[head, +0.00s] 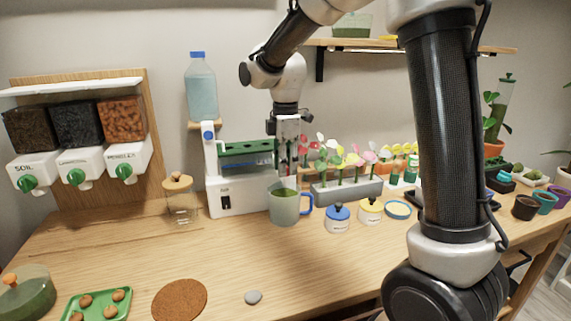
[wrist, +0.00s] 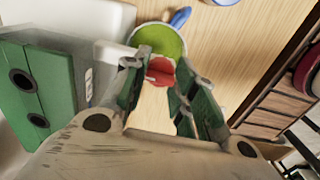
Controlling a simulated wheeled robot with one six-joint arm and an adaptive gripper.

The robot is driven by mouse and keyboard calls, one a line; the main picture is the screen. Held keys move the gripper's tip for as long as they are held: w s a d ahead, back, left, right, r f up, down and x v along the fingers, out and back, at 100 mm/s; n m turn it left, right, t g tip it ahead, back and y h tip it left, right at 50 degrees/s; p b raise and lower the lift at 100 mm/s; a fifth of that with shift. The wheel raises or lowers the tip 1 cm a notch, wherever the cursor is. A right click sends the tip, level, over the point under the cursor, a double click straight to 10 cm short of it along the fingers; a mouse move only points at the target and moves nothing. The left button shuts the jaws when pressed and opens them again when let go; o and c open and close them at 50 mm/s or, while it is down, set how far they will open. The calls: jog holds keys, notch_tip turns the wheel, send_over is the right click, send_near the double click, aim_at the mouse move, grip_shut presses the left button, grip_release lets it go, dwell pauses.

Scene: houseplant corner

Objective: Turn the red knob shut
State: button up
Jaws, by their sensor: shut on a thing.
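The red knob (wrist: 160,72) shows in the wrist view between the fingertips of my gripper (wrist: 157,80). My gripper is shut on it; the fingers hide its sides, and I cannot tell its turn angle. In the head view my gripper (head: 289,165) points down at the right front of the white dispenser (head: 232,200), and the knob is not clear there. A clear jug (head: 284,208) with green contents and a blue handle stands below my gripper. The jug's green contents (wrist: 158,40) also show beyond the knob in the wrist view.
A blue-capped bottle (head: 201,88) stands above the dispenser's left side. A grey planter (head: 346,191) with several flowers is close to the jug's right. A blue-lidded jar (head: 337,220) and a yellow-lidded jar (head: 370,211) stand in front. The wooden table (head: 225,250) is mostly clear before the dispenser.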

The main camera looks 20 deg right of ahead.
dwell(0.3)
jog(key=o, duration=1.1)
notch_tip(320, 180, up, 12)
jog(key=shift+r, duration=0.1)
